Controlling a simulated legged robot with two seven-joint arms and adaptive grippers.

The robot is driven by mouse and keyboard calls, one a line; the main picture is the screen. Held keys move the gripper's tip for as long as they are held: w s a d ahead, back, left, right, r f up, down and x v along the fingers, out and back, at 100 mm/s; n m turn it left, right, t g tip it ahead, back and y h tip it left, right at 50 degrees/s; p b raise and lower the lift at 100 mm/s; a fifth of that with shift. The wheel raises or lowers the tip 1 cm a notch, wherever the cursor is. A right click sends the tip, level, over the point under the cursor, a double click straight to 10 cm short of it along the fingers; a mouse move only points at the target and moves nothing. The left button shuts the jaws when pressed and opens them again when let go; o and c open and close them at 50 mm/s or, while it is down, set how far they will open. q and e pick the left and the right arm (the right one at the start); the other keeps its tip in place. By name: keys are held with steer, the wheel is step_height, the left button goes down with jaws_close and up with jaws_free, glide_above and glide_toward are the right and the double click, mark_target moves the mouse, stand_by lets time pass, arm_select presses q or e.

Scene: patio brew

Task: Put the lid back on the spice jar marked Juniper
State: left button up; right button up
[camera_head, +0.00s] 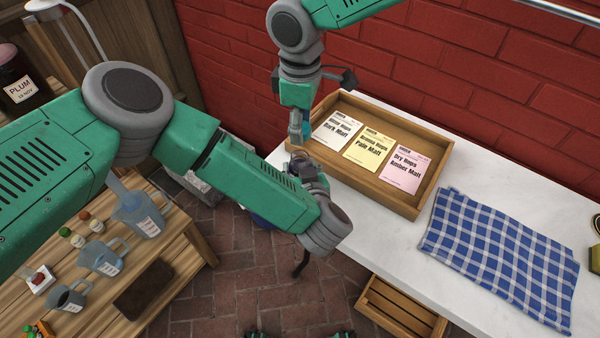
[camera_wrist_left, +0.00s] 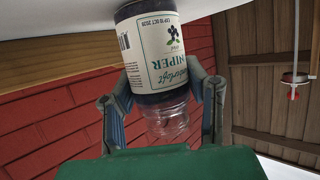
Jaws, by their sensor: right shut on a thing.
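The jar marked Juniper (camera_wrist_left: 158,60) shows upside down in the left wrist view, with a cream label, dark contents and a clear threaded neck. It stands on the white surface, and no lid is on its neck. My left gripper (camera_wrist_left: 165,108) has its fingers apart on either side of the jar; clear contact does not show. In the head view my left gripper (camera_head: 306,168) is partly hidden behind its own arm. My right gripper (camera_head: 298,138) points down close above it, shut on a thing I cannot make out. I see no separate lid.
A wooden tray (camera_head: 405,206) with several seed-type packets lies on the white counter (camera_head: 470,150), close right of my grippers. A blue checked cloth (camera_head: 500,255) lies further right. A wooden table (camera_head: 185,235) with jugs stands lower left. The red brick wall (camera_head: 450,60) is behind.

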arm_select(q)
jaws_close()
arm_select(e)
glide_above(300, 153)
steer(key=s, duration=0.2)
steer(key=shift+w+f, duration=0.15)
steer(key=shift+f, duration=2.3)
steer(key=shift+f, duration=0.1)
steer(key=shift+f, duration=0.75)
steer(key=shift+f, duration=0.6)
